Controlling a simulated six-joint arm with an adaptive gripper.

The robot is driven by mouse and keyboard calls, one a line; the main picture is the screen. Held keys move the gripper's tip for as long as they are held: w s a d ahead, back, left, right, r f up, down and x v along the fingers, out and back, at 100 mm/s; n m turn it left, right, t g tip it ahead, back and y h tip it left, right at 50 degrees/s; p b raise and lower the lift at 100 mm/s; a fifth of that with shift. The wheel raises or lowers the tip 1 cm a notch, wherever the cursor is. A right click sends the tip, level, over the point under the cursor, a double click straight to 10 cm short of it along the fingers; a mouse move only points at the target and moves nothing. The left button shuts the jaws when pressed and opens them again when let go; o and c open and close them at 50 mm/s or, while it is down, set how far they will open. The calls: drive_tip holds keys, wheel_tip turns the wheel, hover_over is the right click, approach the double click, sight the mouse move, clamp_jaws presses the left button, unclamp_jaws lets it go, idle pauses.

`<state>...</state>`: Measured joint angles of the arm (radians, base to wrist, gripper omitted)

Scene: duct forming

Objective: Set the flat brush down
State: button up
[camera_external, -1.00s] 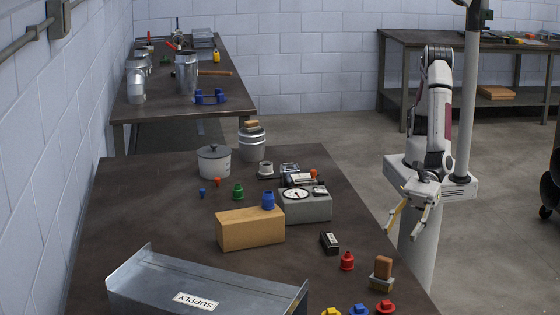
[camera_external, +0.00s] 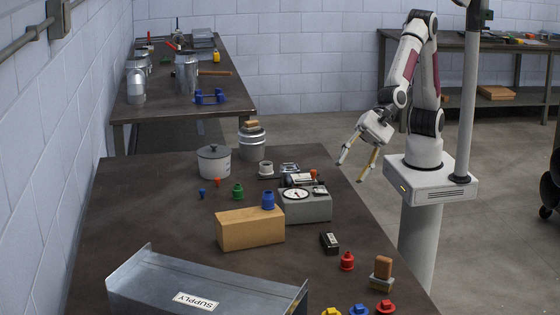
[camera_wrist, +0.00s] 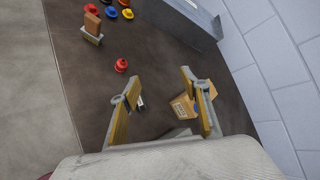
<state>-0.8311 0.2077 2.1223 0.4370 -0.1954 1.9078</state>
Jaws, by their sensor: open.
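My gripper (camera_external: 351,171) is open and empty, raised near the right edge of the near table. Both fingers also show in the wrist view (camera_wrist: 160,80), spread apart with nothing between them. I cannot pick out a flat brush for certain. A brown block on a grey base (camera_external: 382,274) stands upright at the near table's right edge, and also shows in the wrist view (camera_wrist: 92,28). I cannot tell whether it is the brush. It is well apart from my gripper.
The near table (camera_external: 130,210) holds a cardboard box (camera_external: 250,232), a grey gauge box (camera_external: 306,206), a lidded pot (camera_external: 214,162) and a metal SUPPLY duct piece (camera_external: 200,285). A red knob (camera_external: 347,261) and a black block (camera_external: 329,243) lie near the right edge. The table's left part is clear.

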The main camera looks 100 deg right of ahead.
drive_tip(key=s+d+r+n+h, duration=0.25)
drive_tip(key=d+n, duration=0.25)
drive_tip(key=d, duration=0.7)
drive_tip(key=s+d+r+n+h, duration=0.1)
drive_tip(key=s+d+r+n, duration=0.2)
drive_tip(key=d, duration=0.9)
drive_tip(key=s+d+f+n+g+h, duration=0.1)
drive_tip(key=s+d+n+h, duration=0.1)
drive_tip(key=s+d+n, duration=0.3)
drive_tip(key=s+d+f+n+g+h, duration=0.1)
drive_tip(key=s+d+n, duration=0.3)
drive_tip(key=s+d, duration=0.6)
drive_tip(key=d+h, duration=0.1)
drive_tip(key=d, duration=0.3)
drive_tip(key=shift+d+f+n+g, duration=0.3)
drive_tip(key=shift+n+g, duration=0.1)
